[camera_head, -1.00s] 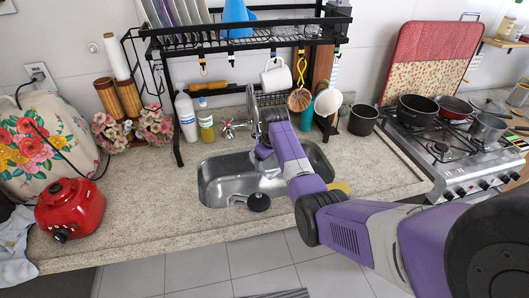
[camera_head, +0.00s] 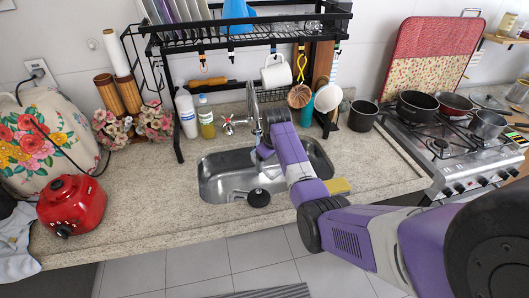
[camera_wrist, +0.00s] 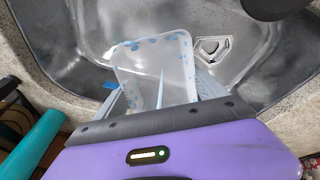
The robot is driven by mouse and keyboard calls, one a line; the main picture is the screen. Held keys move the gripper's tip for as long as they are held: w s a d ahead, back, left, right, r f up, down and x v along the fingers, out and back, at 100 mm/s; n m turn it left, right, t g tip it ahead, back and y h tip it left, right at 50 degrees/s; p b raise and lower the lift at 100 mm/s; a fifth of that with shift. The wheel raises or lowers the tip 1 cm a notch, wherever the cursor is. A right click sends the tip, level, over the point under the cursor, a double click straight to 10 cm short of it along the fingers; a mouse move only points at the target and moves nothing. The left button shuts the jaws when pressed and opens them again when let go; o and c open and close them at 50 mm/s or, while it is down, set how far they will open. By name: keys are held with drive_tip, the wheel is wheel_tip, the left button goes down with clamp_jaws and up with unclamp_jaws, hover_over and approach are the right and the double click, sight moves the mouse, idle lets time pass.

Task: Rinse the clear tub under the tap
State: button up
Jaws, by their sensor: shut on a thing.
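The clear tub (camera_wrist: 150,62) shows in the wrist view, see-through with blue specks along its rim and wall. My gripper (camera_wrist: 160,92) is shut on it, with a finger on either side. The tub is over or inside the steel sink (camera_wrist: 90,30); its exact height is unclear. In the head view the sink (camera_head: 215,172) lies in the counter, and my arm hides the tub and most of my gripper. The chrome tap (camera_head: 252,100) rises behind the sink, beside my wrist. I cannot make out water flowing.
A yellow sponge-like item (camera_head: 337,186) lies on the right edge. Bottles (camera_head: 187,113) stand at the back left, and a black rack (camera_head: 235,40) overhangs the sink.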

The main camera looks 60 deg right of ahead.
drive_tip(key=v, duration=0.7)
drive_tip(key=shift+s+a+r, duration=0.2)
drive_tip(key=shift+s+a, duration=0.1)
drive_tip(key=shift+a, duration=0.05)
idle(1.0)
